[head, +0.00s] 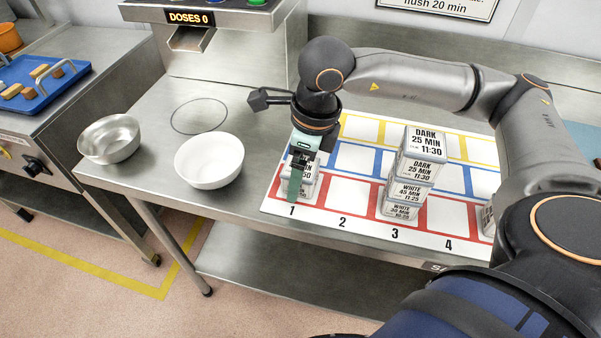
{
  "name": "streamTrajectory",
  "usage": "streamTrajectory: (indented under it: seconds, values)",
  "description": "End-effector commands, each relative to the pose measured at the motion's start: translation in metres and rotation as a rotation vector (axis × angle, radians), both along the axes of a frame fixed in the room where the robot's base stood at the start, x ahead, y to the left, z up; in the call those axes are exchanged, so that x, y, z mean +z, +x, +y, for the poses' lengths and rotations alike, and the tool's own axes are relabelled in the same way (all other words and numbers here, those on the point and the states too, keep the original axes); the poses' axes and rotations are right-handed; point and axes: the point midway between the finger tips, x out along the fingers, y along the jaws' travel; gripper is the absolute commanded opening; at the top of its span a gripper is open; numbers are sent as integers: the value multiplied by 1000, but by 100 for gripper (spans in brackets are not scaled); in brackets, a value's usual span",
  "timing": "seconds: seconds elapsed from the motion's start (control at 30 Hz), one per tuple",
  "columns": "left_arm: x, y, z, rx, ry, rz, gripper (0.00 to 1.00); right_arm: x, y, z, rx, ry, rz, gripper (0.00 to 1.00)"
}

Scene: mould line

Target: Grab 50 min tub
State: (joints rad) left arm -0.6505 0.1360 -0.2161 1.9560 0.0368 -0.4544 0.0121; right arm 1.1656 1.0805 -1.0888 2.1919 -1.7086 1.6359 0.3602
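My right gripper (297,180) reaches down over slot 1 of the marked mat, at a tub (308,188) there. Its green finger covers much of the tub's label, and I cannot tell whether the fingers are closed on it. In slot 3 stands a stack of square tubs. The top one (422,140) reads DARK 25 MIN 11:30, and a white tub (411,190) lower down reads WHITE 45 MIN. The bottom tub (401,210) reads WHITE, its minutes too small to be sure of. My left gripper is not in view.
The mat (343,217) has red, blue and yellow slots. Another tub (488,220) is partly hidden by my arm at right. A white bowl (210,160) and a metal bowl (109,138) stand left on the steel table. A dispenser (215,50) stands behind.

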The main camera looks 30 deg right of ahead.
Motion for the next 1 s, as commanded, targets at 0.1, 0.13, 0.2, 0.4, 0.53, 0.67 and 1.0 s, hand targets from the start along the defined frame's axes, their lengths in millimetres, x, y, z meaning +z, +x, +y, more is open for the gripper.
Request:
streamTrajectory:
  seconds: [0.1,0.13,0.2,0.4,0.53,0.67,1.0]
  values:
    - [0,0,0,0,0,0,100,0,0,0,0,0,0,76]
    - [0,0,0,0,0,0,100,0,0,0,0,0,0,73]
    - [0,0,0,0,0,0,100,0,0,0,0,0,0,65]
    - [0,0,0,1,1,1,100,1,0,0,0,0,0,43]
    - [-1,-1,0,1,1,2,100,1,0,0,0,1,-1,28]
    - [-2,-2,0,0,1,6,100,1,0,0,0,1,-1,13]
    - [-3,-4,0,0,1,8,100,4,1,0,0,1,-2,10]
